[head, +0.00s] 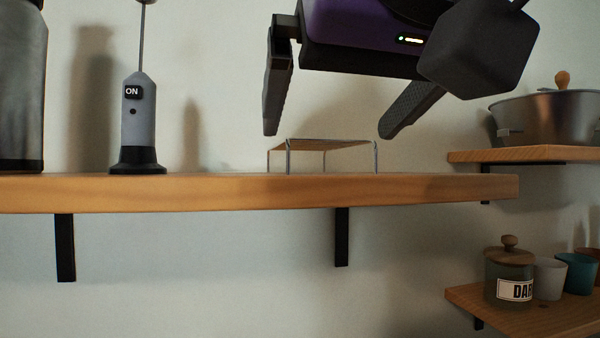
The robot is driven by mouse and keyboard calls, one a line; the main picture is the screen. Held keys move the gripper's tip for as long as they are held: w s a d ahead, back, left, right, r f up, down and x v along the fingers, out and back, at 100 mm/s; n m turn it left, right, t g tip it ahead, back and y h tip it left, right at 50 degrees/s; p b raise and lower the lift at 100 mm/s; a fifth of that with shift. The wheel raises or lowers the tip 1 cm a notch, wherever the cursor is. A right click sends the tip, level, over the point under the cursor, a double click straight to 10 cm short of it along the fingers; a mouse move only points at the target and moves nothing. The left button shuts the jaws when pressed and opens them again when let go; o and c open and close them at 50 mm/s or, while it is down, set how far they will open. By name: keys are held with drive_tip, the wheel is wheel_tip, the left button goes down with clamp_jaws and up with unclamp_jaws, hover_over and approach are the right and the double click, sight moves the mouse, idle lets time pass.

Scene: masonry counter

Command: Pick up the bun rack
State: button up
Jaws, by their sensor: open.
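The bun rack (330,145) is a low stand with a flat tan top and thin metal legs. It stands upright on the wooden shelf (250,190), right of the middle. My gripper (328,133) comes down from above with its two dark fingers wide apart. The left fingertip is at the rack's left end and the right fingertip is near its right end, both at about the height of its top. Nothing is held between the fingers. I cannot tell from this one view how the fingers line up with the rack in depth.
A grey frother-like device (138,125) marked ON stands on the shelf at left, beside a dark metal cylinder (20,90). At right, a lower shelf holds a metal pot (545,118); a shelf below has a lidded jar (508,270) and cups (550,278). The shelf between device and rack is clear.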

sight(316, 145)
drive_tip(key=p+x, duration=0.2)
drive_tip(key=x, duration=0.6)
drive_tip(key=shift+c, duration=0.2)
drive_tip(key=c, duration=1.2)
